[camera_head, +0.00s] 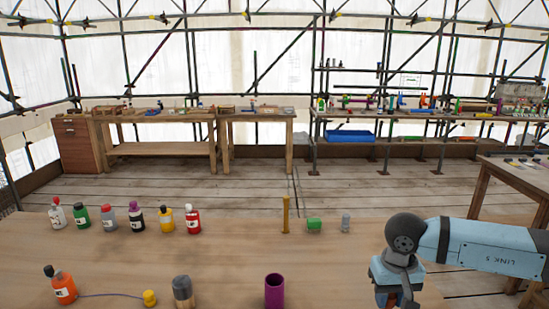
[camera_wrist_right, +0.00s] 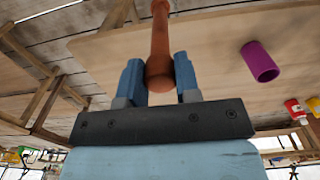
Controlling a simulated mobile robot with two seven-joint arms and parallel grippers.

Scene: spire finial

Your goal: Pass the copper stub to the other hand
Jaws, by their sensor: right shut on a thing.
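The copper stub (camera_wrist_right: 160,35) is a brown, rod-like piece with a rounded, thicker near end. In the head view my right gripper (camera_head: 396,297) is at the bottom right, over the right part of the near table, pointing down. Only a small brown-orange bit of the stub (camera_head: 392,301) shows there. My left gripper is in neither view.
On the near table (camera_head: 230,255) stand a purple tube (camera_head: 274,291), a grey-topped cylinder (camera_head: 183,292), an orange bottle (camera_head: 63,287) and a yellow piece (camera_head: 150,298).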

